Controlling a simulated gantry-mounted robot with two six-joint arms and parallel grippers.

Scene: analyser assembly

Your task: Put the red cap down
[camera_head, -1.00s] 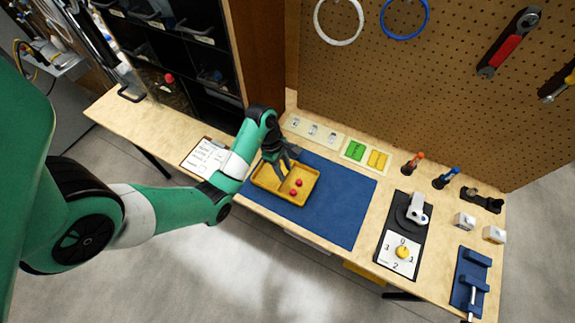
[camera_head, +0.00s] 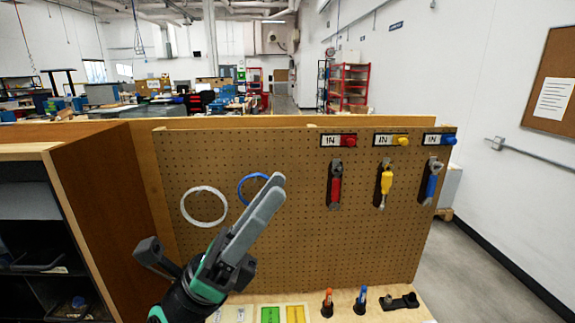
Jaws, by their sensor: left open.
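My left gripper (camera_head: 211,215) is raised in front of the pegboard, with its grey fingers spread wide apart. Nothing shows between them. One long finger points up and right, over part of the blue ring. No loose red cap and no yellow tray show in this view. A red round knob (camera_head: 349,141) sits on the leftmost "IN" label at the top of the pegboard, well away from the gripper. My right gripper is out of view.
The pegboard (camera_head: 300,240) holds a white ring (camera_head: 187,207), a blue ring (camera_head: 241,190) and tools with red, yellow and blue handles. A dark shelf unit (camera_head: 95,220) stands at left.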

